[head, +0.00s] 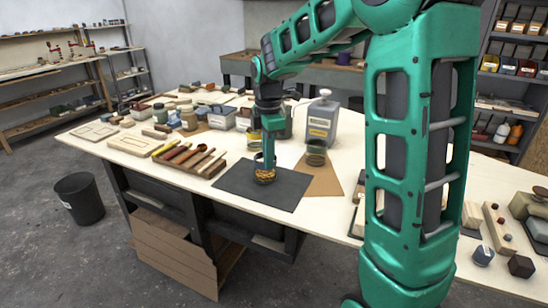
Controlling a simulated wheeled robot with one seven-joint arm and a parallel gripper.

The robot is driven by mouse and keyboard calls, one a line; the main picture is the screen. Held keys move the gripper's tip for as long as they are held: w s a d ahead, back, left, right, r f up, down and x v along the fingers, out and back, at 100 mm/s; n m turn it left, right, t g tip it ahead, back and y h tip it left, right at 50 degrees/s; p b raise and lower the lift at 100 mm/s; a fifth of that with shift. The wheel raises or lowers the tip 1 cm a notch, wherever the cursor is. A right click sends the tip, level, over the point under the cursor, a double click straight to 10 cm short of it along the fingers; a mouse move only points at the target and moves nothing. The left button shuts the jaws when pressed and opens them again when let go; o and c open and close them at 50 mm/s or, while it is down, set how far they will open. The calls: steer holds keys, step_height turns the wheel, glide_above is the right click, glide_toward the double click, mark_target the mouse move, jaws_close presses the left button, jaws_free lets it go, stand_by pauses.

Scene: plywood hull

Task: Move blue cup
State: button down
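I cannot clearly make out a blue cup. My gripper (267,152) points straight down over the dark mat (290,186) near the front edge of the table. A small round vessel with a dark rim and red-orange and yellow patches (264,174) is on the mat, directly below my gripper. The fingers overlap it in the picture, and whether they touch it or are closed on it is not clear.
A wooden tray with tools (184,165) lies left of the mat. A grey canister with a yellow label (322,118), jars and bins stand behind. Blocks lie at the right of the table (440,215). A black bucket (79,199) stands on the floor at left.

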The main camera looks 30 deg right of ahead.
steer(key=shift+s+a, duration=0.5)
steer(key=shift+a, duration=0.15)
steer(key=c, duration=1.9)
jaws_free()
steer(key=shift+d, duration=0.1)
step_height(320, 180, up, 11)
steer(key=shift+f, duration=0.15)
